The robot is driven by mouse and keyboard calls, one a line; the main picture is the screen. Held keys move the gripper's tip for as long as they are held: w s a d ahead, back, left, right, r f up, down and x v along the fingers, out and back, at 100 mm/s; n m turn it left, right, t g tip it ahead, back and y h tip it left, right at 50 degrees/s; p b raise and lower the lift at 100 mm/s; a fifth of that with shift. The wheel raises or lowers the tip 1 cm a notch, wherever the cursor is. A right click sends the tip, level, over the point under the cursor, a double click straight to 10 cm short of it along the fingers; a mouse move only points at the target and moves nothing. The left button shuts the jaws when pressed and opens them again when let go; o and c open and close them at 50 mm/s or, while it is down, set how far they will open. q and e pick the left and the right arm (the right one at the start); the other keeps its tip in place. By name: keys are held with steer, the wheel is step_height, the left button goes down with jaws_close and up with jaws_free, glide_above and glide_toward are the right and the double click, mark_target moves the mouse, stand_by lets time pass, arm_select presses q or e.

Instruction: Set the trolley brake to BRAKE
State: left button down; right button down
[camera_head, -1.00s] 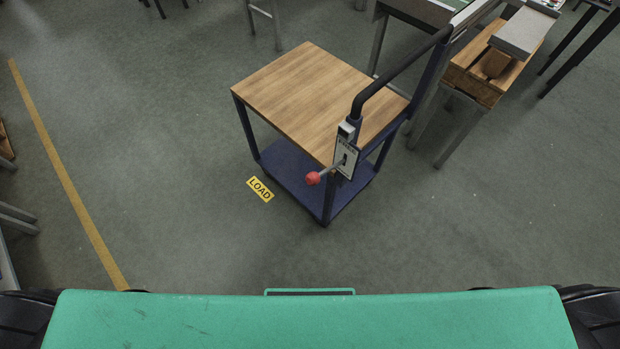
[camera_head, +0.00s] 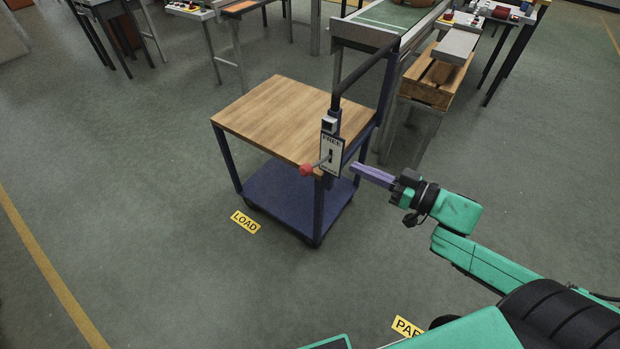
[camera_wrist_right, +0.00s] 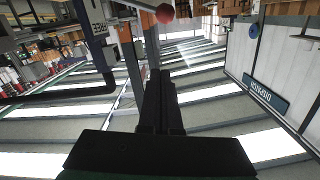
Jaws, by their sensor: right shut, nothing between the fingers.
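The trolley (camera_head: 285,118) has a wooden top, a blue lower shelf and a dark push handle (camera_head: 362,77). A white brake plate (camera_head: 331,147) is on its near right post, with FREE at the top; the lower lettering is too small to read surely. The brake lever's red knob (camera_head: 305,170) sticks out toward me on a thin rod. My right gripper (camera_head: 355,169) is shut and empty, to the right of the plate and apart from the knob. In the right wrist view the knob (camera_wrist_right: 165,13) is beyond the shut fingertips (camera_wrist_right: 160,74). My left gripper is out of view.
A yellow LOAD floor label (camera_head: 245,222) lies in front of the trolley, and another partly hidden yellow label (camera_head: 408,327) is nearer me. A wooden crate (camera_head: 433,80) and workbenches stand behind. The floor before the trolley is clear.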

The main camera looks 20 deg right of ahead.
mark_target(318, 162)
steer(key=w+a+f, duration=0.4)
steer(key=w+a, duration=0.3)
steer(key=shift+w+a, duration=0.4)
stand_by(0.3)
steer(key=shift+f, duration=0.2)
